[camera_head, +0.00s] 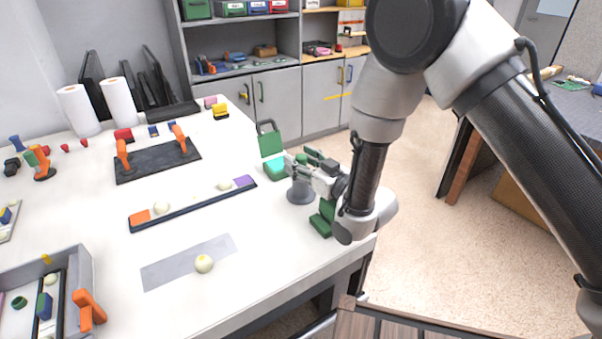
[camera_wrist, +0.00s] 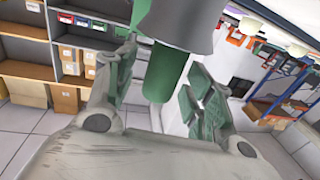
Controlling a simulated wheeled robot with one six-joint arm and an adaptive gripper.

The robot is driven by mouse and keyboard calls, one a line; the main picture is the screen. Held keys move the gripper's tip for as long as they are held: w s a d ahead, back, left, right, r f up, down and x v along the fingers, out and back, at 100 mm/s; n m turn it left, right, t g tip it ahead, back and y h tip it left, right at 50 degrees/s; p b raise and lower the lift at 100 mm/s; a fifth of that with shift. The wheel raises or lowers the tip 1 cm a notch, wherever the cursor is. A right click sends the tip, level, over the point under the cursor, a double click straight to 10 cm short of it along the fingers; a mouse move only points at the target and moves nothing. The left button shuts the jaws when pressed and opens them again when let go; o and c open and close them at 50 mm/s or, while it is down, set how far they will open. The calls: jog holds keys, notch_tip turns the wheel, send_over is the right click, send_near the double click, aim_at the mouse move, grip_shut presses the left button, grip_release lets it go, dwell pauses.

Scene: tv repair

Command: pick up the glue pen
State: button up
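A green cylinder with a grey wider part, which may be the glue pen (camera_wrist: 164,75), stands between my fingertips in the wrist view. A gap shows on each side of it. My gripper (camera_wrist: 162,80) is open, with one finger to its left and one to its right. In the head view my gripper (camera_head: 297,166) is low over the right part of the white table, pointing left. A grey rounded piece (camera_head: 300,192) is just under it. The fingers hide most of the pen there.
A green device with a raised lid (camera_head: 272,143) is close behind my gripper. A green block (camera_head: 321,219) lies at the table's right edge. A dark strip with coloured ends (camera_head: 195,209) and a grey mat (camera_head: 165,273) lie left. Bare white table (camera_head: 285,245) is in front.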

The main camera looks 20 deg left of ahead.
jog(key=c, duration=1)
jog(key=shift+r, duration=0.15)
notch_tip(320, 180, up, 10)
jog(key=shift+f, duration=0.15)
